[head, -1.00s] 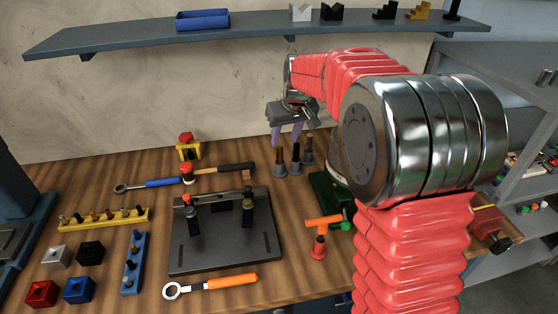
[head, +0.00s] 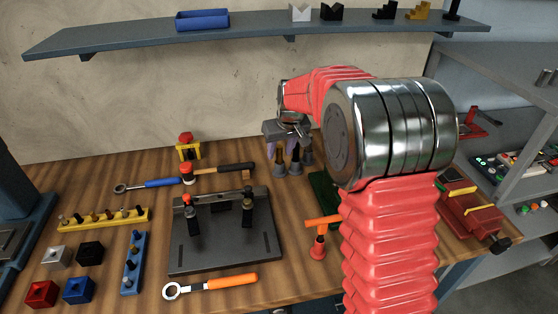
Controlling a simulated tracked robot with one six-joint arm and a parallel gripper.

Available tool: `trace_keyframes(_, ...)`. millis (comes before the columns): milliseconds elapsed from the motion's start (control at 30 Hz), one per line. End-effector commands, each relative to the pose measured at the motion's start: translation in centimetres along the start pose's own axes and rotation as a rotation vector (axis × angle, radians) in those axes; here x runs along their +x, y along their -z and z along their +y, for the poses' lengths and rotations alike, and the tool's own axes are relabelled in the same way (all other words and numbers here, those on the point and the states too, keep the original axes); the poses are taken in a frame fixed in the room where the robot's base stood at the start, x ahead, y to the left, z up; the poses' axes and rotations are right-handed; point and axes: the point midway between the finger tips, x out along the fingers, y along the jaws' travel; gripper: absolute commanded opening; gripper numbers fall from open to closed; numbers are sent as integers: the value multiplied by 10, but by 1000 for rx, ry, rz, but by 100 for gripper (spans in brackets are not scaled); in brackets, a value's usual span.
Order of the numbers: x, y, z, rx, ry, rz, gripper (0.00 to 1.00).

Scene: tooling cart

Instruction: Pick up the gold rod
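Several dark upright rods stand in grey round holders at the back middle of the bench, behind the black fixture plate. The front-left one (head: 281,158) has a brownish-gold tint and is the likeliest gold rod, though its colour is hard to tell. My gripper (head: 286,154) points down over this group, its purple fingers apart around the tops of the rods. It looks open, and I see no grip on any rod. The fingers hide part of the rods, and whether they touch is unclear.
The black fixture plate (head: 225,245) with two clamps stands in front. A hammer (head: 225,170) lies to the left, and a yellow peg rack (head: 105,219) farther left. An orange-handled tool (head: 318,238) and a green block (head: 324,187) are to the right. A shelf (head: 255,33) hangs above.

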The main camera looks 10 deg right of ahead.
Motion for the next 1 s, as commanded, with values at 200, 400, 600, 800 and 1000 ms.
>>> trace_keyframes(200, 19, 0, 0, 0, -1, 0, 39)
trace_keyframes(400, 19, 0, 0, 0, -1, 1, 39)
trace_keyframes(600, 19, 0, 0, 0, -1, 0, 39)
trace_keyframes(800, 19, 0, 0, 0, -1, 0, 34)
trace_keyframes(1000, 19, 0, 0, -1, -1, 0, 20)
